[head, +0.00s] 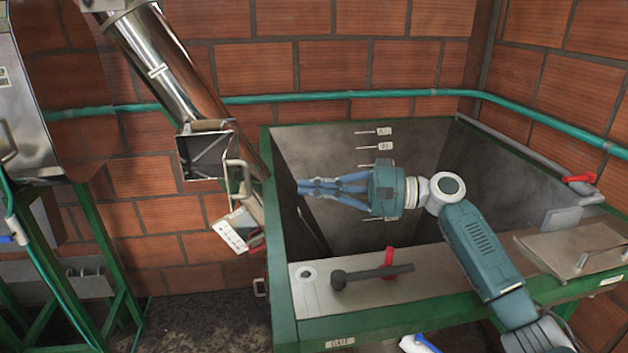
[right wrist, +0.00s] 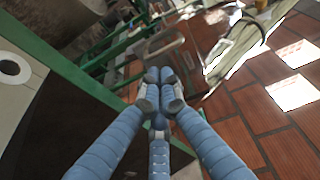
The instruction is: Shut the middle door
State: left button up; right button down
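A slanted steel chute (head: 165,70) ends in a square open mouth (head: 206,155). A narrow metal door (head: 243,197) with a loop handle (head: 238,178) hangs open at the mouth's right side; I take it as the middle door. My right gripper (head: 306,187) is over the green-framed tank, fingers pointing left, a short gap to the right of the door. In the right wrist view its fingertips (right wrist: 161,92) come together with nothing visible between them. My left gripper is out of view.
The green-rimmed tank (head: 340,328) has a front ledge with a dark lever (head: 372,275) and red handle below my right arm. A white-labelled plate (head: 237,232) hangs below the chute. A green pipe (head: 340,95) runs along the brick wall. A green frame (head: 95,240) stands left.

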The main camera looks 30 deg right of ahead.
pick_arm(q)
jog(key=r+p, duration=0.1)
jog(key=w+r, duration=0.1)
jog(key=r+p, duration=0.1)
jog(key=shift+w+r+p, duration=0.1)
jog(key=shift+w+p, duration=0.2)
pick_arm(e)
jog(key=x, duration=1)
jog(key=shift+w, duration=0.2)
jog(key=shift+f, duration=0.1)
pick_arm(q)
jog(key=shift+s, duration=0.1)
pick_arm(e)
jog(key=shift+a, duration=0.1)
